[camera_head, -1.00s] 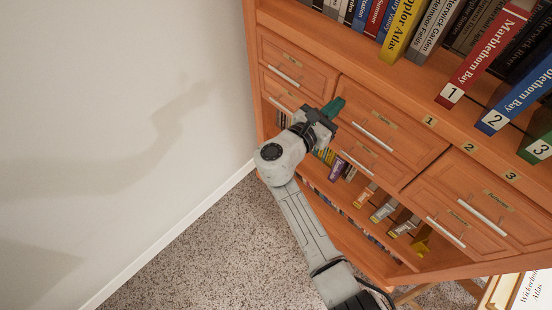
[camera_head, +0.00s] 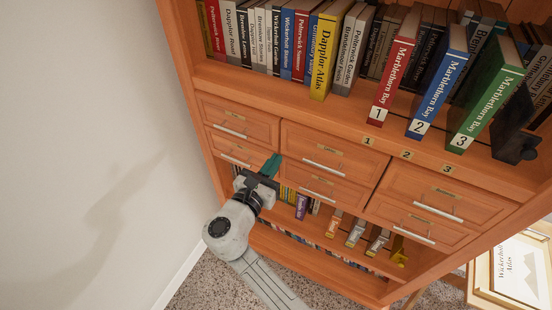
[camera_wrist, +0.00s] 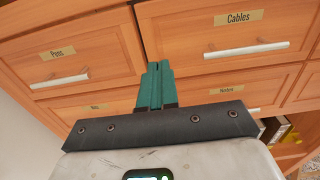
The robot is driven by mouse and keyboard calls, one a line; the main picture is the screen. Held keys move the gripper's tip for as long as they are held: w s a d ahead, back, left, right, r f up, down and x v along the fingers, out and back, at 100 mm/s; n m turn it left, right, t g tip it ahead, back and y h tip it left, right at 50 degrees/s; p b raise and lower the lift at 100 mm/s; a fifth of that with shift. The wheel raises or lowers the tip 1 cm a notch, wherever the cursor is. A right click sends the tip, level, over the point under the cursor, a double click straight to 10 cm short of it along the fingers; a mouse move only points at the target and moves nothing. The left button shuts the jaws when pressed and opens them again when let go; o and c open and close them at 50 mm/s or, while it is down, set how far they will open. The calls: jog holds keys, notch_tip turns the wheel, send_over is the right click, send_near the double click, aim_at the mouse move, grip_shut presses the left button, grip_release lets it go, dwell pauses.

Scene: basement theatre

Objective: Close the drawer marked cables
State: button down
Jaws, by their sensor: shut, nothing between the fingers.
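The drawer marked Cables (camera_wrist: 225,40) is in the upper row in the wrist view, with a pale bar handle (camera_wrist: 246,50) under its label. In the head view it is the upper middle drawer (camera_head: 345,158), its label too small to read. Its front looks flush or nearly so; I cannot tell whether a small gap stays. My gripper (camera_head: 271,165) has teal fingers held together and empty, in front of the seam between the left and middle drawers. In the wrist view the fingertips (camera_wrist: 155,68) point up beside the Cables front's left edge. I cannot tell if they touch it.
The Pens drawer (camera_wrist: 80,55) is to the left, with the Notes drawer (camera_wrist: 220,98) below Cables. Upright books (camera_head: 325,55) fill the shelf above. A white wall (camera_head: 80,120) is close on the left.

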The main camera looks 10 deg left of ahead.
jog(key=v, duration=0.8)
jog(key=shift+s+b, duration=0.25)
jog(key=shift+b, duration=0.15)
jog(key=shift+a, duration=0.1)
jog(key=s+d+f+m+g, duration=0.35)
jog(key=d+m, duration=0.25)
jog(key=d, duration=0.2)
jog(key=s+d+f+m+g, duration=0.2)
jog(key=d+f+m+g, duration=0.25)
jog(key=d, duration=0.45)
jog(key=s+d+f+m+g, duration=0.35)
jog(key=d+m, duration=0.25)
jog(key=d, duration=0.2)
jog(key=s+d+f+m+g+y, duration=0.1)
jog(key=s+d+m+g+y, duration=0.1)
jog(key=s+d+m, duration=0.4)
jog(key=s+d+m+g+y, duration=0.2)
jog(key=s+d+m+y, duration=0.2)
jog(key=s+m, duration=0.6)
jog(key=s+d, duration=0.1)
jog(key=s, duration=0.3)
jog(key=shift+d+f, duration=0.35)
jog(key=shift+g, duration=0.25)
